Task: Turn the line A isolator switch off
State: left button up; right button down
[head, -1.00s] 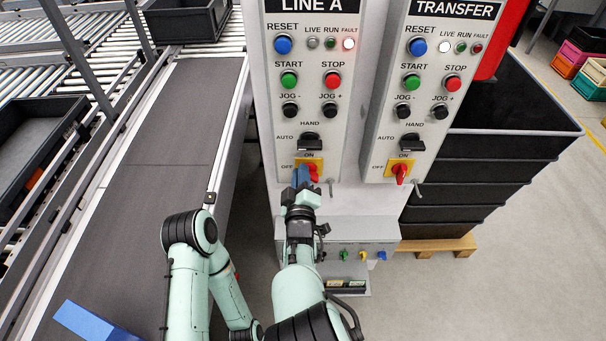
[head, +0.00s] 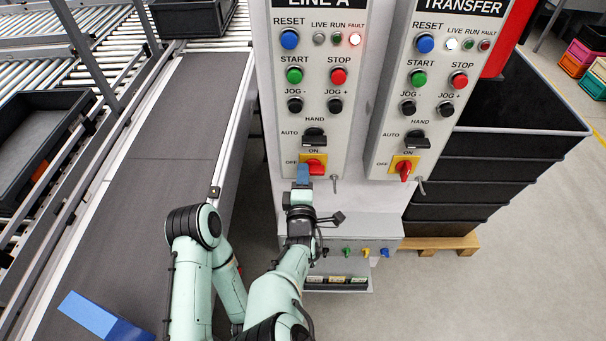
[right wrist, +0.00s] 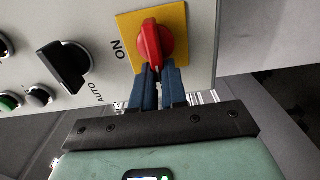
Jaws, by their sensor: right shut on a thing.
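The LINE A isolator switch is a red rotary handle (head: 318,166) on a yellow plate (head: 322,157) at the bottom of the LINE A panel. In the right wrist view the red handle (right wrist: 151,42) lies crosswise to the ON direction, in line with the OFF side. My right gripper (head: 302,172) reaches it from below and left. Its two blue fingers (right wrist: 159,78) are shut on the handle's near end and hide it partly. OFF shows left of the plate and ON above it in the head view. My left gripper is out of view.
The TRANSFER panel's similar red switch (head: 405,170) is close on the right. A black AUTO/HAND knob (head: 314,138) sits above the LINE A switch. A metal stub (head: 336,183) projects below. A conveyor belt (head: 170,185) runs on the left; black crates (head: 450,190) stand right.

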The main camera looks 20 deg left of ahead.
jog(key=shift+r, duration=0.2)
jog(key=c, duration=1.2)
grip_release()
jog(key=shift+o, duration=0.2)
jog(key=shift+w+f, duration=0.1)
jog(key=shift+f, duration=0.05)
jog(key=b+v, duration=0.1)
jog(key=v, duration=0.6)
jog(key=shift+s, duration=0.25)
jog(key=shift+d, duration=0.1)
